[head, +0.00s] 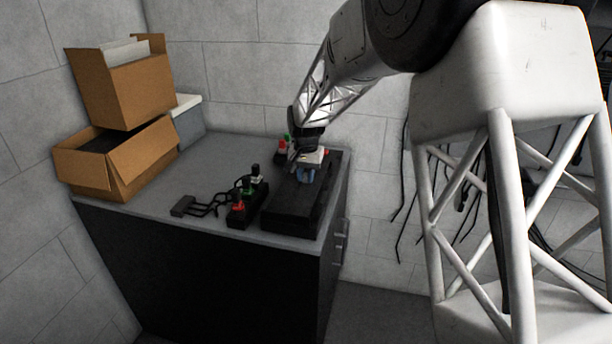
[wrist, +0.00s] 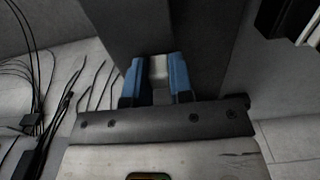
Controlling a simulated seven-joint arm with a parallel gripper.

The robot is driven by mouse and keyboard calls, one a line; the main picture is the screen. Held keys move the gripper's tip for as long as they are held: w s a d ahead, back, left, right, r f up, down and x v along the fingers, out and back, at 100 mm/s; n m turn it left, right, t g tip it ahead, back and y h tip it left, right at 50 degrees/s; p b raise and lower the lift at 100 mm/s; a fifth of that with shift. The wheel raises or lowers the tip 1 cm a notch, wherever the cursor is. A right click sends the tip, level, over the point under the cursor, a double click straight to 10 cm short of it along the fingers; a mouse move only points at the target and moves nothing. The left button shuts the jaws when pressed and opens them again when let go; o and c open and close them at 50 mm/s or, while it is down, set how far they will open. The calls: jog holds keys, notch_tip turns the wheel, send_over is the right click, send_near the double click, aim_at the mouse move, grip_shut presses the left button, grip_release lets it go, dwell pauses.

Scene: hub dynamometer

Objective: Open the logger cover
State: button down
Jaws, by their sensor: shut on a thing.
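The logger appears as a dark flat box (head: 292,212) at the front right of the bench. My gripper (head: 307,174) is over its rear part, with blue fingertips pointing down. In the wrist view, the blue fingers (wrist: 157,76) are shut on a small light grey tab (wrist: 158,67). The tab stands against a dark panel (wrist: 205,40), which looks like the logger cover. My gripper hides part of the box in the head view, and I cannot tell how far the cover is raised.
A black block with red, green and black plugs (head: 240,215) and cables stands left of the box. Another block with red and green parts (head: 282,146) is behind my gripper. Cardboard boxes (head: 125,90) fill the bench's left end. The bench middle (head: 200,170) is clear.

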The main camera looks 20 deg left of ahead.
jog(key=shift+a, duration=3.1)
jog(key=c, duration=1)
grip_release()
jog(key=shift+r, duration=0.1)
notch_tip(320, 180, up, 8)
